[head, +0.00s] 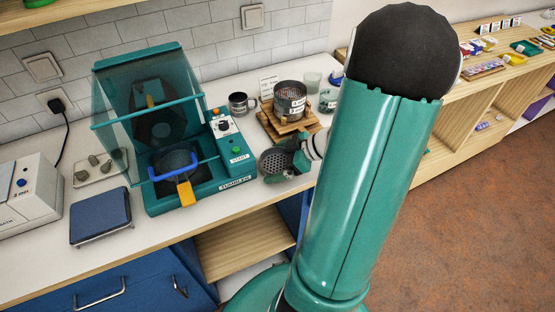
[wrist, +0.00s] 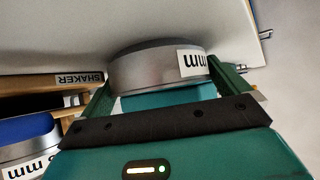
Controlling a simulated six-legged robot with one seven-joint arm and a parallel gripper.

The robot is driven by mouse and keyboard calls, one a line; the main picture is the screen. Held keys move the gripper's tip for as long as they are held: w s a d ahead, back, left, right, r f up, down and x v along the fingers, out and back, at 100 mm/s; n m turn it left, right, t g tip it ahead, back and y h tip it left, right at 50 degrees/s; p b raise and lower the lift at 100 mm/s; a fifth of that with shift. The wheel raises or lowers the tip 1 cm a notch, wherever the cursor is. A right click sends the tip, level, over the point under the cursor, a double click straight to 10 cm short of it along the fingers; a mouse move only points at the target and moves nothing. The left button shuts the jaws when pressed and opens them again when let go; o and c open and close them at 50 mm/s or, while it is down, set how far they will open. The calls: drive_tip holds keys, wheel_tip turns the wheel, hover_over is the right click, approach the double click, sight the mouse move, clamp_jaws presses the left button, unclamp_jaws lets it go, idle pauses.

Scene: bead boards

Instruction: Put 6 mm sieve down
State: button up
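A round grey sieve (wrist: 150,68) with a white label sits between the fingers of my gripper (wrist: 168,88) in the wrist view. The label reads "mm" upside down; its number is hidden. A finger lies against each side of the sieve's wall. In the head view the sieve (head: 274,163) shows as a dark mesh disc at the end of my gripper (head: 290,152), over the white counter in front of the wooden shaker. The counter (wrist: 180,30) is very close to the sieve in the wrist view. I cannot tell whether they touch.
The wooden shaker (head: 285,122) bears a labelled sieve stack (head: 290,98) just behind my gripper. A blue-topped scale (head: 100,214) is further left. My arm hides the counter's right end.

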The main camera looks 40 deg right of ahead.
drive_tip(key=shift+r, duration=0.2)
drive_tip(key=v, duration=1.2)
drive_tip(key=a+r+m+g+h, duration=0.1)
drive_tip(key=a+r+m+h, duration=0.2)
drive_tip(key=a, duration=1.1)
drive_tip(key=w+a+r+m+g+h, duration=0.1)
drive_tip(key=a+r+m+g+h, duration=0.1)
drive_tip(key=a+r, duration=0.7)
drive_tip(key=a+m+h, duration=0.1)
drive_tip(key=a+m, duration=0.1)
drive_tip(key=a, duration=0.3)
drive_tip(key=shift+w+a, duration=0.3)
drive_tip(key=shift+a, duration=0.1)
